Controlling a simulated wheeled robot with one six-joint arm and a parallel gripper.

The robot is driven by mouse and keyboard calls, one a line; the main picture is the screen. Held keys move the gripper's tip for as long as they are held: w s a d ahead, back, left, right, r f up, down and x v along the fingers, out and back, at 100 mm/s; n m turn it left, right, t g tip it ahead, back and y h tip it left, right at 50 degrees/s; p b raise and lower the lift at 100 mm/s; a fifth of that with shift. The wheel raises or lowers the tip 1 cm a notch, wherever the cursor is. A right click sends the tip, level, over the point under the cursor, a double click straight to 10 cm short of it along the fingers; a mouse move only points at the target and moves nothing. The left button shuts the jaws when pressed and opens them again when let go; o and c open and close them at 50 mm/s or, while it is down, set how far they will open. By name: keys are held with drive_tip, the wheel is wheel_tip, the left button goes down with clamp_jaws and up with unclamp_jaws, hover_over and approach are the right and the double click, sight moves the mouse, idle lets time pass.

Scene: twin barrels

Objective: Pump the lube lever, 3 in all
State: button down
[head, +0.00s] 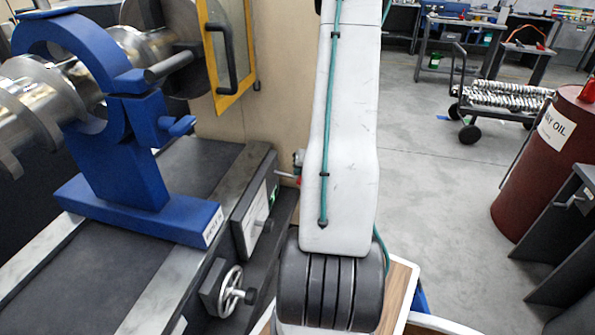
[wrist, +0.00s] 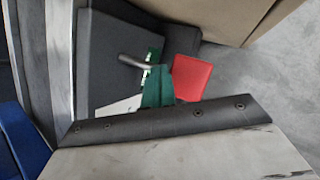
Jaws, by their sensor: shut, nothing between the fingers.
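A dark box with a pale plate and a green mark (head: 255,212) sits on the front side of the machine bed. A short silver rod (head: 285,174) sticks out near its far edge; I take it for the lube lever. In the wrist view a silver rod (wrist: 135,62) shows beside the green mark. My gripper (wrist: 172,84) is shut and empty, with a green and a red finger side by side. It is close to the rod, but I cannot tell whether they touch. In the head view my arm hides most of the gripper.
A blue support (head: 150,215) stands on the bed. A beige cabinet (head: 272,80) rises behind. A red oil drum (head: 545,165) stands at right, with open floor between.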

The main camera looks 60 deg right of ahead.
drive_tip(key=shift+w+r, duration=0.2)
drive_tip(key=shift+r, duration=1.7)
drive_tip(key=shift+r, duration=0.1)
drive_tip(key=r, duration=0.4)
drive_tip(key=shift+w+a+r, duration=0.15)
drive_tip(key=shift+w+r, duration=0.25)
